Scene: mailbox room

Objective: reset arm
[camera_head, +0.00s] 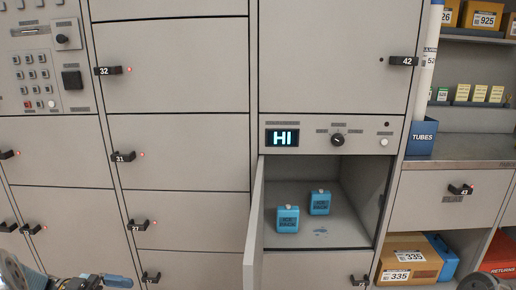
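My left gripper (112,282) shows only in part at the bottom left edge, low in front of the lockers. A blue piece shows at its tip, and I cannot tell whether the fingers are open or shut. A small rounded part of my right arm shows at the bottom right edge; its gripper is out of view. The locker compartment (352,190) in the middle stands open, its door (254,215) swung out to the left. Two small blue boxes (288,219) (320,202) with pale tops stand upright inside it, apart from both arms.
Closed grey lockers with black handles fill the left, and locker 42 (337,55) is above. At right are a TUBES bin (422,137), shelves and a 335 carton (408,258). The open door juts forward.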

